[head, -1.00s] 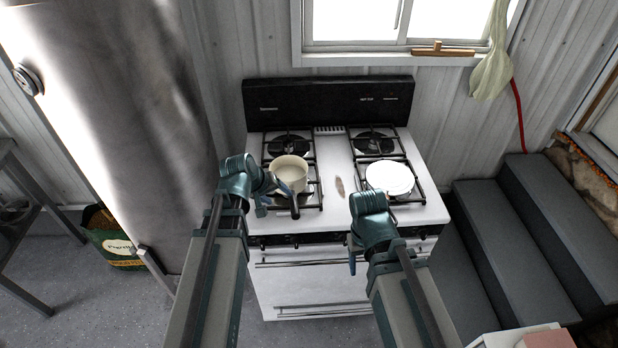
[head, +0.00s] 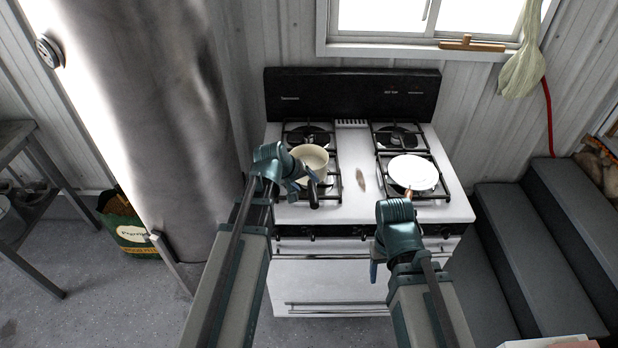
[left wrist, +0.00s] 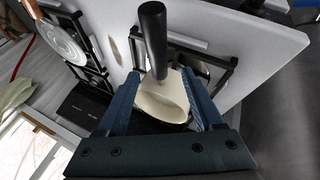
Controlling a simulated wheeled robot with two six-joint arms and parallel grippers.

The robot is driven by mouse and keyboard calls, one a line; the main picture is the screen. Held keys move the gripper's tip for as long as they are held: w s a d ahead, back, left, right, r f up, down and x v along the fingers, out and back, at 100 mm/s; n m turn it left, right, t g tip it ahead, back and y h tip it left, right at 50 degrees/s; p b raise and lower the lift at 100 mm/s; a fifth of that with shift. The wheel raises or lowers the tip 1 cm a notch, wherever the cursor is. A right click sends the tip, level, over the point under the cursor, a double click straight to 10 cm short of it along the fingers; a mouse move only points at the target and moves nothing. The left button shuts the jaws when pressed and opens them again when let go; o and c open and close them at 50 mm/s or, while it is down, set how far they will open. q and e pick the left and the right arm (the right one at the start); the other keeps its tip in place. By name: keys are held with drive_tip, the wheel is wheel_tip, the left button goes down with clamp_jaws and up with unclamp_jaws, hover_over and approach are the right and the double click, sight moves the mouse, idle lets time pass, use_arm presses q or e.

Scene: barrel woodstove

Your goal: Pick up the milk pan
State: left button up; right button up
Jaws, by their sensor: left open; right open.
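The cream milk pan (head: 311,156) stands on the front left burner of the stove, its dark handle (head: 314,194) pointing toward me. My left gripper (head: 302,181) is open at the near left side of the pan, close to the handle. In the left wrist view the pan (left wrist: 165,103) appears between the two spread blue fingers of my left gripper (left wrist: 160,82), with the handle (left wrist: 153,40) running up past them. I cannot tell whether the fingers touch it. My right gripper (head: 378,268) is lower, in front of the stove, open, its fingers partly hidden.
A white round pan (head: 414,172) sits on the front right burner of the white stove (head: 356,212). A small brown spoon rest (head: 361,181) lies between the burners. A big metal cylinder (head: 150,110) stands close at left, grey steps (head: 510,230) at right.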

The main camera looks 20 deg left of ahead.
sight(311, 187)
use_arm(q)
drive_tip(key=shift+w+d+f, duration=0.1)
drive_tip(key=shift+w+f, duration=0.2)
drive_tip(key=shift+f, duration=0.15)
use_arm(e)
drive_tip(key=shift+f, duration=0.45)
use_arm(q)
drive_tip(key=b+x, duration=0.4)
drive_tip(key=x, duration=0.1)
drive_tip(key=shift+s+d+f+b, duration=0.1)
drive_tip(key=shift+d+f+b, duration=0.05)
drive_tip(key=shift+f+b, duration=0.15)
drive_tip(key=shift+r, duration=0.15)
use_arm(e)
wheel_tip(311, 187, down, 4)
drive_tip(key=shift+f, duration=0.15)
use_arm(q)
clamp_jaws()
